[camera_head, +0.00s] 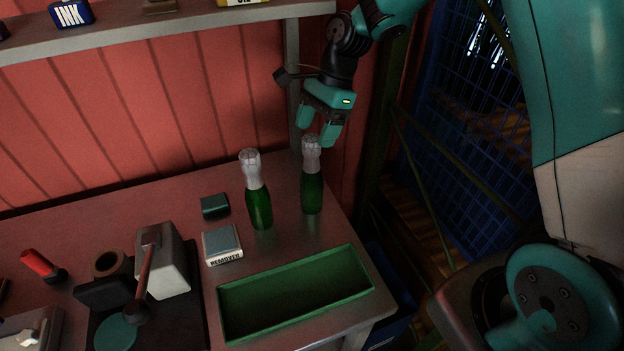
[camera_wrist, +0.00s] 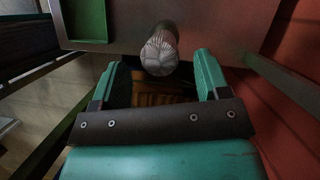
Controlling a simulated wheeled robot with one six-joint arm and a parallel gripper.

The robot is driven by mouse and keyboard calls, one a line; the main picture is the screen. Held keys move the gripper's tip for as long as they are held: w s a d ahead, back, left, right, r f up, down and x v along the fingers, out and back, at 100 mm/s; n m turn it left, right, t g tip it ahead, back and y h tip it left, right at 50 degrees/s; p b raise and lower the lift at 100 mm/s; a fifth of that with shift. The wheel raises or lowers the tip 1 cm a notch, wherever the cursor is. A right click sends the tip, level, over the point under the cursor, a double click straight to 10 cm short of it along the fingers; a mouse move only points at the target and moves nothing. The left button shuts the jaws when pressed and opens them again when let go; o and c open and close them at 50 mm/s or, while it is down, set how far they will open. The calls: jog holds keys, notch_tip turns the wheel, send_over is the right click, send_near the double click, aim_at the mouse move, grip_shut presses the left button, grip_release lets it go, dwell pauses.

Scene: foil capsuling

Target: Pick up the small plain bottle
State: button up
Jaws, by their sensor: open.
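Two green bottles with silver foil tops stand upright on the workbench: a left bottle (camera_head: 260,207) and a right bottle (camera_head: 312,193). They look alike in size, and I cannot tell which is the small plain one. My gripper (camera_head: 316,128) is open and empty, pointing down at the top of the right bottle. In the wrist view, a foil bottle top (camera_wrist: 160,52) lies between and slightly beyond the fingertips of my gripper (camera_wrist: 159,62). Whether the fingers touch it is not clear. The bottle's green body is hidden in that view.
A green tray (camera_head: 296,318) lies at the bench's front right; it also shows in the wrist view (camera_wrist: 88,38). A box marked REMOVER (camera_head: 223,245) and a small dark box (camera_head: 215,206) sit left of the bottles. A lever device (camera_head: 160,262) stands further left. A shelf (camera_head: 180,28) runs above.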

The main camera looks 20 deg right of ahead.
jog(key=p, duration=0.1)
send_over(311, 177)
jog(key=w, duration=0.2)
jog(key=shift+s+d+f, duration=0.1)
jog(key=shift+s+f, duration=0.05)
jog(key=shift+f, duration=2.05)
grip_shut()
